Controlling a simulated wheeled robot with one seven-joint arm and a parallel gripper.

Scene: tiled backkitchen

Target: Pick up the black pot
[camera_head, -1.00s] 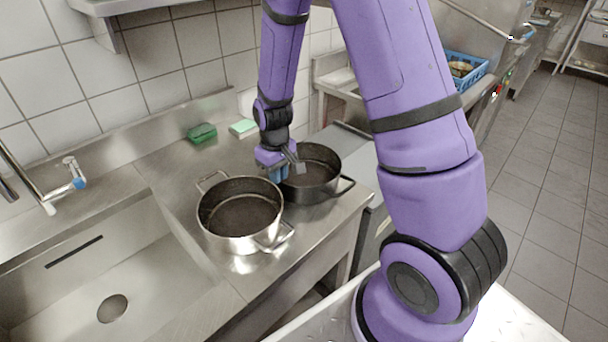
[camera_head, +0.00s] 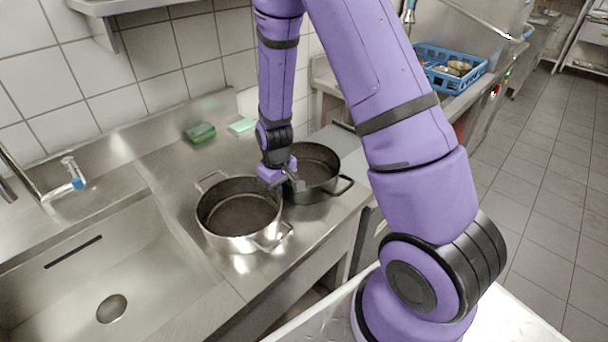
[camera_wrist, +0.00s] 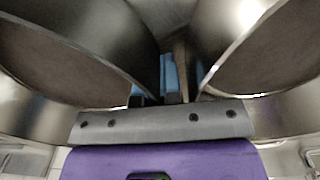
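The black pot (camera_head: 318,187) stands upright on the steel counter, right behind and beside a silver pot (camera_head: 240,238). My gripper (camera_head: 292,186) points down at the left rim of the black pot, where the two pots nearly meet. In the wrist view, the dark pot (camera_wrist: 85,40) fills the left and the silver pot (camera_wrist: 265,50) the right. Blue fingertip parts of my gripper (camera_wrist: 168,80) reach down into the narrow gap between them. The pot walls hide part of the fingers, so I cannot tell whether they close on a rim.
A sink (camera_head: 110,275) with a tap (camera_head: 62,188) lies to the left. A green sponge (camera_head: 201,132) and a pale green one (camera_head: 242,126) lie at the back of the counter. A blue crate (camera_head: 450,72) stands at the back right. Tiled wall is behind.

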